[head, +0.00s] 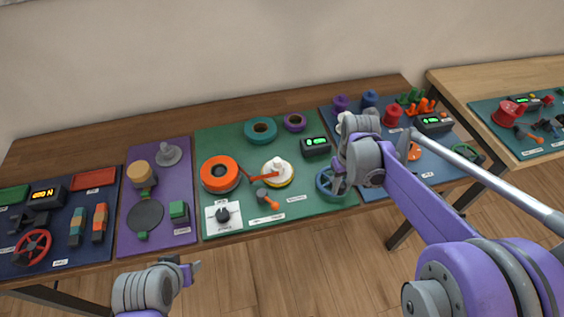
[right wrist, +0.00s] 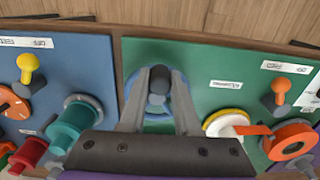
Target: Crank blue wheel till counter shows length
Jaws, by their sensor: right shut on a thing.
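The blue wheel (head: 325,188) stands at the right front of the green board (head: 300,205), partly hidden by my right arm. My right gripper (right wrist: 158,80) is over the wheel, its two fingers closed around the wheel's grey crank knob (right wrist: 157,98). The counter (head: 315,147) is a dark box with a lit green display behind the wheel; its digits are too small to read. My left gripper (head: 188,270) is low in front of the table, away from the boards; its jaws are too small to judge.
An orange spool (head: 220,174) feeds an orange strip to a white spool (head: 277,172) left of the wheel. Teal (head: 260,131) and purple (head: 294,122) rings lie behind. A blue board (head: 375,183) adjoins at right, a purple board (head: 180,235) at left.

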